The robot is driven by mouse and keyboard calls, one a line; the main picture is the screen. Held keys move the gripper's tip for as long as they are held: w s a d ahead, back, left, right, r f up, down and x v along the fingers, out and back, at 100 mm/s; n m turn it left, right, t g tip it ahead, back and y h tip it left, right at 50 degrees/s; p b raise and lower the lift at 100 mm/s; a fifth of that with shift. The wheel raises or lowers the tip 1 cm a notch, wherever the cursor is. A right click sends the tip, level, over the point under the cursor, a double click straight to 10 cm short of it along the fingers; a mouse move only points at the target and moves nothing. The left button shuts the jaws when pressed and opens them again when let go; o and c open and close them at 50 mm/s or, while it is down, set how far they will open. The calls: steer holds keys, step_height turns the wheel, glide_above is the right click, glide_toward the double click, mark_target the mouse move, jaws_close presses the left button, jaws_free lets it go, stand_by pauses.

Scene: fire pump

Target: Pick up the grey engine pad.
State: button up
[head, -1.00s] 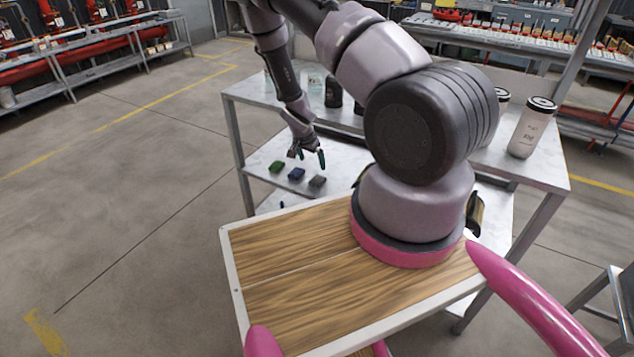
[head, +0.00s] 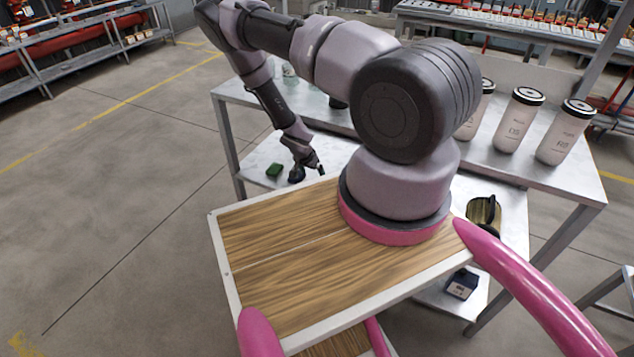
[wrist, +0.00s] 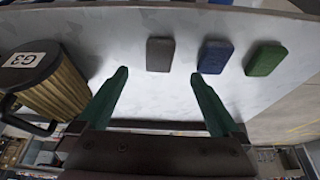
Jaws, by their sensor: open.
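The grey engine pad (wrist: 160,54) lies flat on the pale lower shelf (wrist: 130,30) in the wrist view. It is the leftmost there, beside a blue pad (wrist: 215,57) and a green pad (wrist: 265,59). My gripper (wrist: 160,76) is open and empty, its green fingers spread to either side of the grey pad's line, with the tips short of it in the picture. In the head view my gripper (head: 312,168) is over the shelf and hides the grey pad. The green pad (head: 274,170) shows there, with the blue pad (head: 296,175) partly covered.
A ribbed brass canister (wrist: 50,85) marked G3 stands left in the wrist view; it also shows in the head view (head: 484,214). White bottles (head: 520,120) stand on the table's upper shelf (head: 560,185), above the pads' level. Open floor (head: 120,200) lies left.

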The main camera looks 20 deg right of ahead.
steer(key=x, duration=1)
steer(key=shift+r, duration=0.1)
steer(key=c, duration=1.4)
